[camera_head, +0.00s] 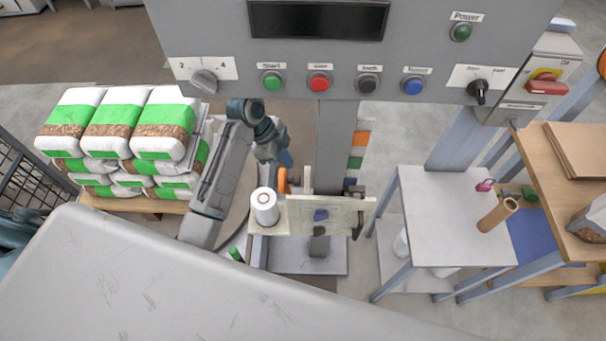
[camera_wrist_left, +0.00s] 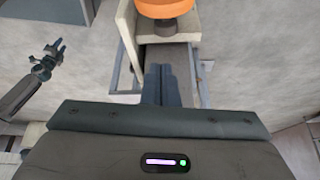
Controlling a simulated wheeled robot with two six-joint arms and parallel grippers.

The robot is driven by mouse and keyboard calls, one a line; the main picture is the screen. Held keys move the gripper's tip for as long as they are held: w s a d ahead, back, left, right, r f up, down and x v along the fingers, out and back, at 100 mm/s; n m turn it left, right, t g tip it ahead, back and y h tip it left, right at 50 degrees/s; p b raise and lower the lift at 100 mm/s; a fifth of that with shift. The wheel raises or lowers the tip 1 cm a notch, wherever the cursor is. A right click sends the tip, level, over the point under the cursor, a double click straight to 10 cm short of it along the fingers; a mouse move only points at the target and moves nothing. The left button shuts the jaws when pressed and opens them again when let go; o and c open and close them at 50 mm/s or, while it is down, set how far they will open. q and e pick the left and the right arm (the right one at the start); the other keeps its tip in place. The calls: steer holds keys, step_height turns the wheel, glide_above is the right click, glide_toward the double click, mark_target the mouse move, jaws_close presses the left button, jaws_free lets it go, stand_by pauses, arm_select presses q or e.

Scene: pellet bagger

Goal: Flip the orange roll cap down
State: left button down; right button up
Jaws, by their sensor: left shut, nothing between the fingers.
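The orange roll cap (camera_head: 283,181) shows in the head view just behind the white roll (camera_head: 264,208), standing up beside the pale bracket (camera_head: 308,181). In the wrist view its rounded orange end (camera_wrist_left: 168,8) is cut off by the top edge, above a dark stem. My left gripper (camera_head: 287,159) is just above and behind the cap in the head view. In the wrist view its fingers (camera_wrist_left: 162,72) are together, empty, and a gap separates them from the cap. A dark arm with a small gripper (camera_wrist_left: 46,62), likely my right one, shows at the left there.
A grey control panel (camera_head: 335,86) with several buttons hangs above. A pale plate (camera_head: 290,222) carries the roll. Stacked bags (camera_head: 112,125) stand at left. A white table (camera_head: 455,215) with a cardboard tube (camera_head: 497,215) stands at right.

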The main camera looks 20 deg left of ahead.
arm_select(q)
steer(key=p+x, duration=0.1)
steer(key=x, duration=0.9)
steer(key=shift+w+f, duration=0.1)
steer(key=shift+a, duration=0.1)
